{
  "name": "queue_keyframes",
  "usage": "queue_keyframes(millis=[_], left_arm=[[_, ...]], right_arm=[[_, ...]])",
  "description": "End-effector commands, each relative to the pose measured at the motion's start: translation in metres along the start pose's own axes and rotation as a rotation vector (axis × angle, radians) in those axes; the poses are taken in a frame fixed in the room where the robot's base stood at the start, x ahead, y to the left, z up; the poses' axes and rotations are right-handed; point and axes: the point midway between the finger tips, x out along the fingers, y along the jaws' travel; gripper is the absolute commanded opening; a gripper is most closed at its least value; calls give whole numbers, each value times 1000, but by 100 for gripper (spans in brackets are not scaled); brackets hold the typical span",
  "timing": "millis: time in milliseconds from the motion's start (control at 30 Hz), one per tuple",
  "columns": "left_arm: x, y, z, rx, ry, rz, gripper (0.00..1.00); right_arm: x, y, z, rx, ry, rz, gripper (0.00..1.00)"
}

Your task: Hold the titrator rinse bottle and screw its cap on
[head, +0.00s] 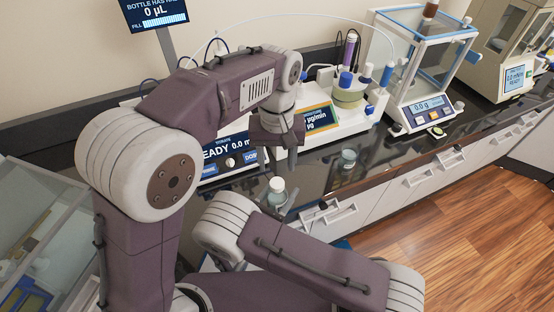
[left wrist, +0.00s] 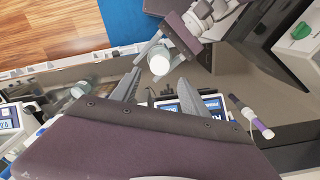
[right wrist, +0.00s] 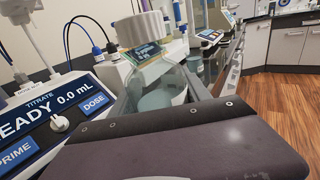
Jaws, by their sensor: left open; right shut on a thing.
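The rinse bottle (head: 275,199) is clear with a white cap (head: 277,184) at its mouth. My right gripper (head: 283,207) is shut on the bottle's body at the bench front, partly hidden by my arm. In the right wrist view the bottle (right wrist: 162,88) looks large and its white cap (right wrist: 144,29) sits over the neck; how tightly it is seated I cannot tell. My left gripper (head: 284,160) is open, pointing down above the cap. In the left wrist view the cap (left wrist: 159,65) shows just beyond the gap between my open fingers, apart from them.
A titrator (head: 222,158) with a lit display stands behind the bottle. Open wood floor (head: 450,240) lies in front of the bench.

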Motion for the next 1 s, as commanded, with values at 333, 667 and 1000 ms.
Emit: queue_keyframes(millis=[333, 667, 1000], left_arm=[[1, 0, -1, 3, 3, 2, 53], [50, 0, 0, 4, 0, 0, 53], [79, 0, -1, 5, 4, 3, 53]], right_arm=[[0, 0, 0, 0, -1, 0, 0], [0, 0, 1, 0, -1, 0, 0], [0, 0, 1, 1, -1, 0, 0]])
